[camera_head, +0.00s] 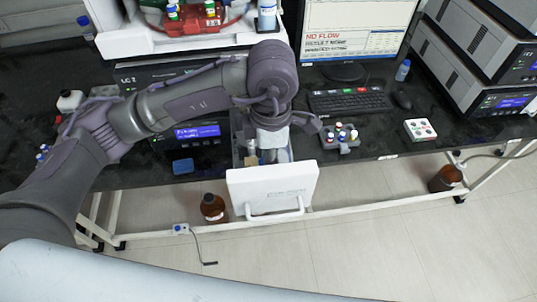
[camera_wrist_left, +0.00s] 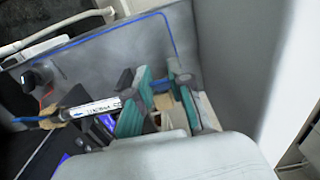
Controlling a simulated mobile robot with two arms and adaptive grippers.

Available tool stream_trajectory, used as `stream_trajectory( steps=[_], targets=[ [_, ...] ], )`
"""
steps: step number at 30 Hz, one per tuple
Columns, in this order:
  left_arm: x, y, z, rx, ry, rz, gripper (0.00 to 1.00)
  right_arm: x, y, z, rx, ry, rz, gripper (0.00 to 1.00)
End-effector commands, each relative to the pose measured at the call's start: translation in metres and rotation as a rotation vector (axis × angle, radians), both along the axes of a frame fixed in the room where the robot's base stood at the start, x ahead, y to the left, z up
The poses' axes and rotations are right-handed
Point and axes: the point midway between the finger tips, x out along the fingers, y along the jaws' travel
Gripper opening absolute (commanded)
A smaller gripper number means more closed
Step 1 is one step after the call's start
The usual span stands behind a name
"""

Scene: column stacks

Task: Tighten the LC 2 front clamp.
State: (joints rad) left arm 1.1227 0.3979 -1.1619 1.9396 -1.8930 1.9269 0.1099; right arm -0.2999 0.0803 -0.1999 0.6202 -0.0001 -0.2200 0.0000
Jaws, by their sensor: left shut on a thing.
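The LC 2 unit (camera_head: 140,72) stands on the black bench, partly behind my left arm. Its column bay has a white door (camera_head: 272,190) swung open to the front. My left gripper (camera_head: 270,138) reaches down into the bay. In the left wrist view, its teal-padded fingers (camera_wrist_left: 160,105) close around a part at the right end of a labelled column (camera_wrist_left: 95,107). The pads hide most of that part, so I cannot tell whether it is the front clamp. A tan fitting (camera_wrist_left: 48,122) shows at the column's other end. My right gripper is not in view.
A vial rack (camera_head: 341,138) and keyboard (camera_head: 350,101) are right of the bay. A blue block (camera_head: 183,166) lies left of it at the bench edge. Brown bottles (camera_head: 214,208) (camera_head: 445,178) stand below. The open door blocks the bay's front.

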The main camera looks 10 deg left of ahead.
Motion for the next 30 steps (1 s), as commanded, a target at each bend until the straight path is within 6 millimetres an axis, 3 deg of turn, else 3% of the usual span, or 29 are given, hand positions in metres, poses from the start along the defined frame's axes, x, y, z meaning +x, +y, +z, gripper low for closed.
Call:
stream_trajectory(
  steps=[6,7,11,22,26,30],
  targets=[
    [-0.001,0.0,-0.002,0.002,0.004,-0.001,0.0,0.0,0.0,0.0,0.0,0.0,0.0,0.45],
    [-0.001,0.0,-0.002,0.002,0.005,-0.001,0.25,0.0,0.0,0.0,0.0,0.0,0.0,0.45],
    [-0.001,0.0,-0.001,0.001,0.003,-0.001,0.46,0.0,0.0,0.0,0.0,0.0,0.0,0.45],
    [0.0,0.0,0.004,0.0,0.0,-0.001,0.46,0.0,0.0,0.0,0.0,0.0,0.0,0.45],
    [0.001,-0.001,0.021,-0.001,-0.002,-0.001,0.46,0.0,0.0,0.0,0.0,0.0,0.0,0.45],
    [0.001,-0.001,0.051,-0.001,-0.004,-0.001,0.46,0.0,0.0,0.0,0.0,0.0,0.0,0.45]
  ],
)
